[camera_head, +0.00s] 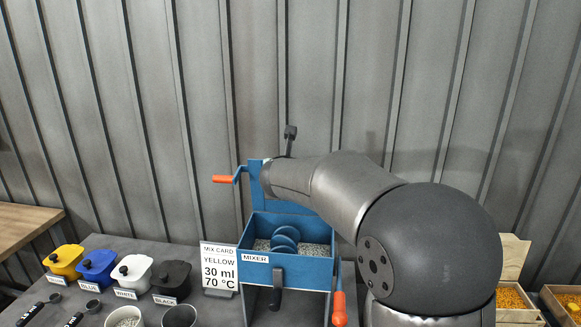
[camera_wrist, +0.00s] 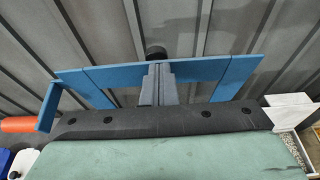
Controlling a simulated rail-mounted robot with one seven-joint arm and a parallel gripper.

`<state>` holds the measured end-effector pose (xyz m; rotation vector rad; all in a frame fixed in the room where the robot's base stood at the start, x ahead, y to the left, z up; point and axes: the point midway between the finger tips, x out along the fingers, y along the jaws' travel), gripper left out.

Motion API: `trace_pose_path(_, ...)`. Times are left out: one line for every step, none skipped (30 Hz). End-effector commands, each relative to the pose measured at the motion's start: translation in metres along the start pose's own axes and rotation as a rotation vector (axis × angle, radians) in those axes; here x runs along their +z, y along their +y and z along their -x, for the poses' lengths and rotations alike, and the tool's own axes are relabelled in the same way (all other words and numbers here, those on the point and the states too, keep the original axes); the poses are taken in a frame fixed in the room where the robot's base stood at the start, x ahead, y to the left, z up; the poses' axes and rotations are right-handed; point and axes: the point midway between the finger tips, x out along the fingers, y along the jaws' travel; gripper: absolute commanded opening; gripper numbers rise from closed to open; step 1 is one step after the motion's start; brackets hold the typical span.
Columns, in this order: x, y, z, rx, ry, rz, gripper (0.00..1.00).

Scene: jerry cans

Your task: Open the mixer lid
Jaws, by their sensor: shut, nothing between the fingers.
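The blue mixer (camera_head: 305,270) stands on the table in the head view. Its top is uncovered, showing blue discs and grey granules inside. A blue panel, apparently the lid (camera_head: 254,184), stands raised at the back, largely behind my arm. A dark knob (camera_head: 290,132) sticks up above it. In the wrist view, the blue panel (camera_wrist: 215,75) spans beyond my gripper (camera_wrist: 158,72), and the dark knob (camera_wrist: 155,52) is just past the fingertips. The fingers are together and empty. Contact with the panel cannot be told. My gripper is hidden in the head view.
An orange-handled crank (camera_head: 223,179) is at the mixer's left, and an orange-handled lever (camera_head: 339,308) at its front right. The mix card (camera_head: 219,268) stands left of the mixer. A ribbed wall is behind.

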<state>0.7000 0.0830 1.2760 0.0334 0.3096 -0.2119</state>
Motion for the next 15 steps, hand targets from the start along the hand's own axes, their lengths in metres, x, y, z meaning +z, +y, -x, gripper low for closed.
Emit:
trace_pose_path(-0.001,-0.001,0.000,-0.002,0.000,0.000,0.00)
trace_pose_path(-0.001,-0.001,0.001,-0.002,0.000,0.000,0.00)
trace_pose_path(-0.002,-0.001,0.002,-0.001,0.000,0.000,0.00)
trace_pose_path(-0.003,-0.001,0.004,-0.001,-0.001,-0.001,0.00)
trace_pose_path(-0.004,-0.001,0.006,-0.002,-0.001,-0.001,0.00)
trace_pose_path(-0.008,-0.001,0.010,-0.002,-0.001,-0.001,0.00)
trace_pose_path(-0.010,-0.002,0.015,-0.002,-0.002,-0.001,0.00)
trace_pose_path(-0.012,-0.002,0.019,-0.002,-0.003,-0.001,0.00)
trace_pose_path(-0.016,-0.002,0.026,-0.002,-0.002,-0.001,0.00)
trace_pose_path(-0.019,-0.002,0.032,-0.002,-0.003,-0.002,0.00)
trace_pose_path(-0.022,-0.003,0.039,-0.002,-0.003,-0.001,0.00)
trace_pose_path(-0.010,-0.003,0.049,-0.003,-0.005,-0.004,0.00)
trace_pose_path(-0.007,-0.003,0.057,-0.003,-0.006,-0.004,0.00)
trace_pose_path(-0.005,-0.003,0.063,-0.002,-0.004,-0.004,0.00)
trace_pose_path(-0.001,-0.002,0.072,-0.002,-0.004,-0.004,0.00)
